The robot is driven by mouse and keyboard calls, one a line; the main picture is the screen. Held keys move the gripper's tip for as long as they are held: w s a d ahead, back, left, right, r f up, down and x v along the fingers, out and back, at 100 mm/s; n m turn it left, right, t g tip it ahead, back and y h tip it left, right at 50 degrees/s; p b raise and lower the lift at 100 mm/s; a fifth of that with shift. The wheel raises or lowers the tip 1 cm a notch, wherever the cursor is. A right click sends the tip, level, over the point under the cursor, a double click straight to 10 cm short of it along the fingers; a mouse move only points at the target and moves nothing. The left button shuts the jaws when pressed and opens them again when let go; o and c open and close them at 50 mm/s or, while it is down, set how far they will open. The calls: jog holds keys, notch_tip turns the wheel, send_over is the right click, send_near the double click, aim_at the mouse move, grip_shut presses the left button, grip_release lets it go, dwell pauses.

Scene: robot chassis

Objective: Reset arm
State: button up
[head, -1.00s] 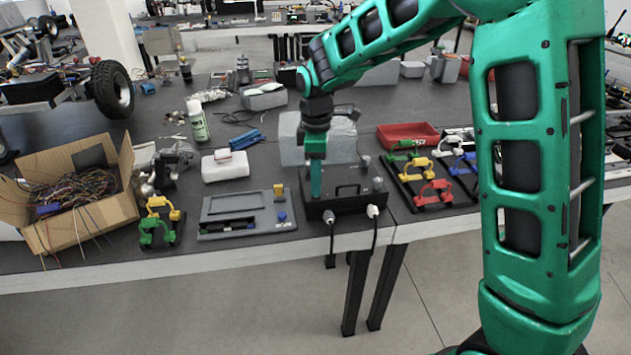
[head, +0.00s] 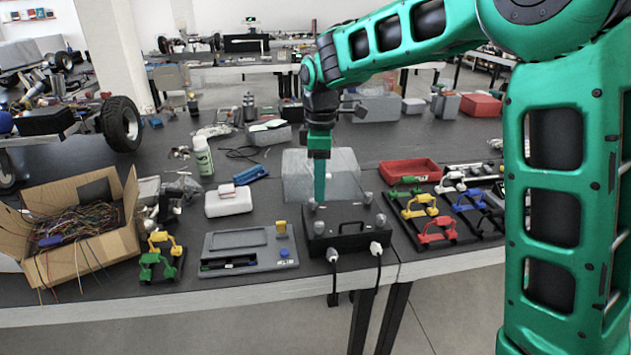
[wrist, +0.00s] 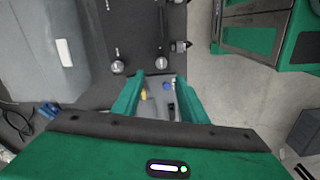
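My gripper (head: 320,198) points down above the back part of the black box with a handle and two plugged cables (head: 348,231). In the wrist view its two green fingers (wrist: 160,84) are apart, with nothing held between them. Past the fingers, the grey panel with a yellow and a blue knob shows. In the head view that grey panel (head: 228,241) lies left of the black box. My green arm fills the right side of the head view.
A clear plastic-like block (head: 300,172) stands behind the black box. A red tray (head: 409,171) and coloured handles (head: 437,231) are to the right. An open cardboard box of wires (head: 115,243), a white case (head: 228,203) and a bottle (head: 202,157) are to the left.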

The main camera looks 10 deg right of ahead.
jog(key=s+d+r+m, duration=0.1)
jog(key=s+d+m, duration=0.5)
jog(key=d, duration=0.4)
jog(key=s+d+r+m, duration=0.1)
jog(key=s+d+m, duration=0.3)
jog(key=s+d, duration=0.45)
jog(key=s+d+f+m, duration=0.2)
jog(key=s+d+m, duration=0.2)
jog(key=s, duration=0.6)
jog(key=s+d+f+m, duration=0.3)
jog(key=s+d+m, duration=0.2)
jog(key=s, duration=0.5)
jog(key=m, duration=0.2)
jog(key=shift+s+d+m, duration=0.15)
jog(key=shift+d+m, duration=0.15)
jog(key=shift+m, duration=0.1)
jog(key=shift+f, duration=0.1)
jog(key=shift+w+f, duration=0.25)
jog(key=shift+w, duration=0.4)
